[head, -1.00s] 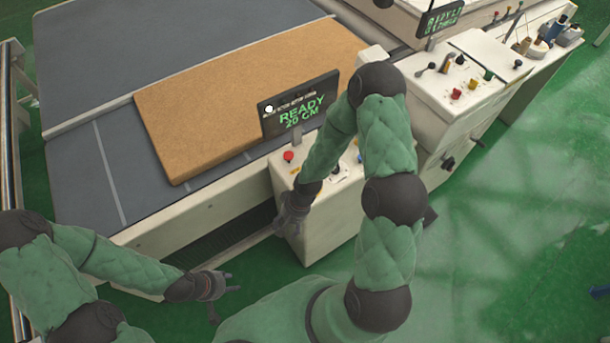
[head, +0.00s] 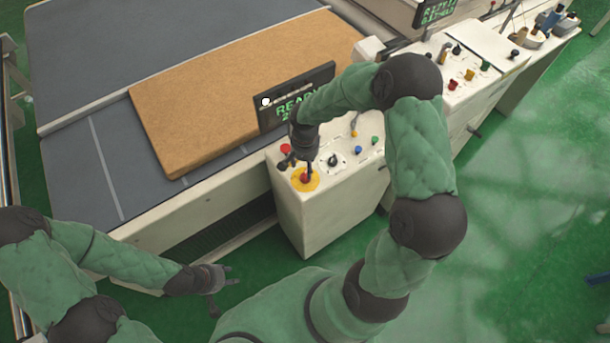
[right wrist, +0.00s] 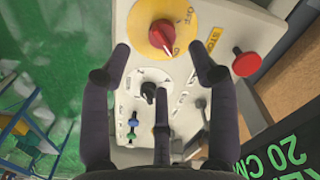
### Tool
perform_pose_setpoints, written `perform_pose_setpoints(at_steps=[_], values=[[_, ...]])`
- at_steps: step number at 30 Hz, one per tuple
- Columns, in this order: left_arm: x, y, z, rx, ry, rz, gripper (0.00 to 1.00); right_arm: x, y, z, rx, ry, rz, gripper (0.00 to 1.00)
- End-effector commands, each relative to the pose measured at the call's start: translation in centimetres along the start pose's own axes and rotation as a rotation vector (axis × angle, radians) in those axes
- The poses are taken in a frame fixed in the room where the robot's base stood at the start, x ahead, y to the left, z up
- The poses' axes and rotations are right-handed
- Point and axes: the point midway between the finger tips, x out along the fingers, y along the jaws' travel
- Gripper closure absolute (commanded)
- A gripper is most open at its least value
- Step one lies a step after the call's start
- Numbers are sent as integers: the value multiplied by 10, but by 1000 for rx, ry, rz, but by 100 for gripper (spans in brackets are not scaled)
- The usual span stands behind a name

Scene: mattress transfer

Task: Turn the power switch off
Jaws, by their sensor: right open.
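The power switch (right wrist: 160,38) is a red rotary knob on a yellow disc, marked OFF at its upper right, in the right wrist view. In the head view the yellow disc of the power switch (head: 314,184) sits at the front corner of the white control box (head: 325,215). My right gripper (head: 297,163) is above the box beside the switch, open and empty. In the right wrist view its spread fingers (right wrist: 158,60) lie below the knob, which is not between them. I cannot tell the knob's exact setting. My left gripper (head: 222,279) is open and empty at lower left.
A red mushroom button (right wrist: 246,62) with a yellow STOP label stands beside the switch. A black selector (right wrist: 149,91) and blue and green buttons are close by. A READY display (head: 295,98) rises behind the box. A brown mattress (head: 220,90) lies on the conveyor.

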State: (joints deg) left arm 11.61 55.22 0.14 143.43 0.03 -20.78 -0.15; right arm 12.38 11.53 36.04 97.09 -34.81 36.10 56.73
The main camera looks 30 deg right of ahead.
Motion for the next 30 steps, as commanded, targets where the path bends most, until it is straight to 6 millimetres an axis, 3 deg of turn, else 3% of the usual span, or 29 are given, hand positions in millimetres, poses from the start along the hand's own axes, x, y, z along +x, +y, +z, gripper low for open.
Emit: perform_pose_setpoints(at_steps=[6, 12, 26, 30], values=[[1, 0, 0, 0, 0, 0, 60, 41, 0, 0, 0, -3, 1, 40], [1, 0, 0, 0, 0, 0, 60, 67, 0, 0, 0, -1, 0, 40], [2, -1, 0, 0, 0, 0, 60, 78, 0, 0, 0, 0, -2, 40], [2, -1, 0, 0, 0, 0, 60, 78, 0, 0, 0, 0, -2, 76]])
